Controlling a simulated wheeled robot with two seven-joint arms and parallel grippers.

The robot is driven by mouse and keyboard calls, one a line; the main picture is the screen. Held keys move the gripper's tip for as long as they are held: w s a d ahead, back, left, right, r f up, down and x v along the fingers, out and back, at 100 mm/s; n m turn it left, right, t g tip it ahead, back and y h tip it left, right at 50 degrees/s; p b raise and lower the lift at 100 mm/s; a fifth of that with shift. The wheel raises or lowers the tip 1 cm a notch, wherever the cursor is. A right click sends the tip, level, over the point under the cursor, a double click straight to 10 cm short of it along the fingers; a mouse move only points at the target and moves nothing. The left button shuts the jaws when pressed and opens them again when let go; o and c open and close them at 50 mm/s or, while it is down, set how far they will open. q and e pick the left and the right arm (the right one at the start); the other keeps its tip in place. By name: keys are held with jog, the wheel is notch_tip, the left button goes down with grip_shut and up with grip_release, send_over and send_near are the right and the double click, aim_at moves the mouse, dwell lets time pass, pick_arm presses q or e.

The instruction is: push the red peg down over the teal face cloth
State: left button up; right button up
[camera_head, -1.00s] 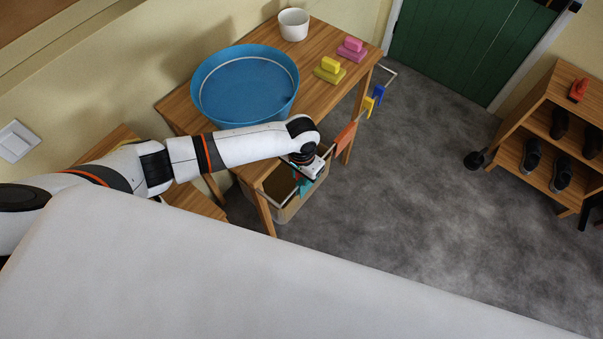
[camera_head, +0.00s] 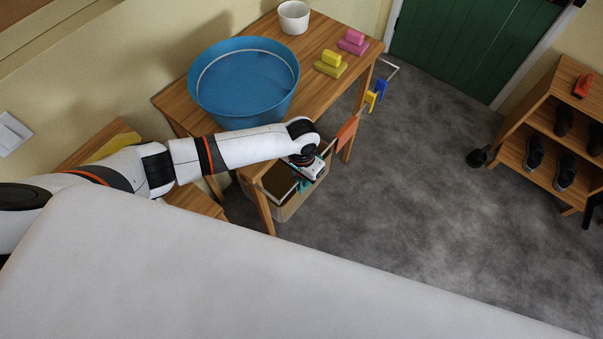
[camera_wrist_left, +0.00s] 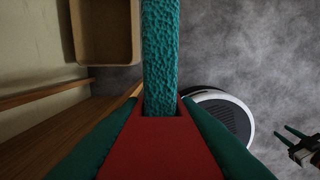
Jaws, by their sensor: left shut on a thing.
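My left gripper (camera_head: 302,178) is beside the table's front right side, at the near part of the rail. In the left wrist view, its teal fingers (camera_wrist_left: 160,150) are shut on the red peg (camera_wrist_left: 160,160). The peg's slot faces the teal face cloth (camera_wrist_left: 160,60), whose textured strip runs into the slot. How deep the cloth sits there I cannot tell. In the head view a bit of the cloth (camera_head: 303,186) shows under the gripper; the peg is hidden there. My right gripper (camera_wrist_left: 284,134) shows at the wrist view's right edge, fingers apart and empty.
A white rail (camera_head: 391,68) along the table (camera_head: 316,90) carries an orange cloth (camera_head: 346,132), a yellow peg (camera_head: 370,99) and a blue peg (camera_head: 381,89). A beige bin (camera_head: 289,211) stands below. A blue basin (camera_head: 244,82) is on the table.

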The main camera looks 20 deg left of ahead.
pick_arm(q)
jog(key=o, duration=1)
notch_tip(320, 180, up, 12)
jog(key=shift+s, duration=0.1)
